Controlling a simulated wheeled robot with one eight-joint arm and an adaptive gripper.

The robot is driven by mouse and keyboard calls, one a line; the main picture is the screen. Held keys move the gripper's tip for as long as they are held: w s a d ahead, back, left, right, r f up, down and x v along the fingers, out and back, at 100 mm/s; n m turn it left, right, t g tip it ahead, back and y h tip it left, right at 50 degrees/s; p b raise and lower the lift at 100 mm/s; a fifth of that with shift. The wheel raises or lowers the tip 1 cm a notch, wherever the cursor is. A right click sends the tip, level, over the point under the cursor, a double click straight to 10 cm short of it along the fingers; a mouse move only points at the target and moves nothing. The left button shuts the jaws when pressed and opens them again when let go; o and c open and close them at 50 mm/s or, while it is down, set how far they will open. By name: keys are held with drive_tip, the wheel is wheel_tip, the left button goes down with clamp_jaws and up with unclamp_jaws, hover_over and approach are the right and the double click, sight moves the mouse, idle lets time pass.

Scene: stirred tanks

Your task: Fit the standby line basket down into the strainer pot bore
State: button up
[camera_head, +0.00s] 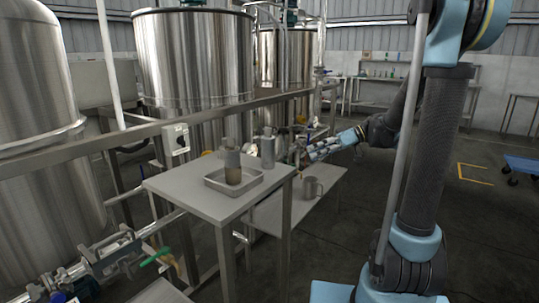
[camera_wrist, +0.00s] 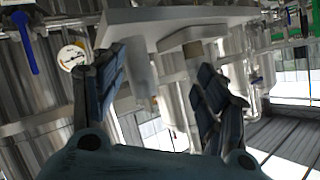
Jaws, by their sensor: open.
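My gripper (camera_head: 309,153) is at the end of my arm, right of the steel table in the head view, pointing left. In the wrist view my gripper (camera_wrist: 162,68) has its two dark fingers wide apart, with nothing clasped between them. A tall two-tone vessel (camera_head: 232,167), grey above and brown below, stands upright in a shallow tray on the table. A grey metal cylinder (camera_head: 268,150) stands behind it, nearer my gripper. I cannot tell which of these, if either, is the standby line basket. I cannot make out the strainer pot bore in either view.
The tray (camera_head: 211,183) sits on the upper table (camera_head: 195,196). A rail (camera_head: 60,146) and large steel tanks (camera_head: 195,60) stand behind. Valved pipes (camera_head: 118,255) are at lower left. A gauge (camera_wrist: 71,57) shows in the wrist view.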

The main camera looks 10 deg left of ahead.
drive_tip(key=w+a+r+n+g+y, duration=0.1)
drive_tip(key=w+n+g+y, duration=0.15)
drive_tip(key=w+n, duration=0.3)
drive_tip(key=n+y, duration=0.2)
approach(268, 144)
drive_tip(key=shift+g+h, duration=0.25)
drive_tip(key=shift+g, duration=0.2)
drive_tip(key=a, duration=0.2)
drive_tip(key=w+a, duration=0.1)
drive_tip(key=a, duration=0.2)
drive_tip(key=shift+f, duration=0.25)
drive_tip(key=shift+w+x, duration=0.1)
drive_tip(key=shift+x, duration=1.2)
drive_tip(key=shift+w+x, duration=0.15)
drive_tip(key=shift+x, duration=1.15)
drive_tip(key=shift+a+f, duration=0.1)
drive_tip(key=shift+f, duration=0.05)
drive_tip(key=c, duration=1.3)
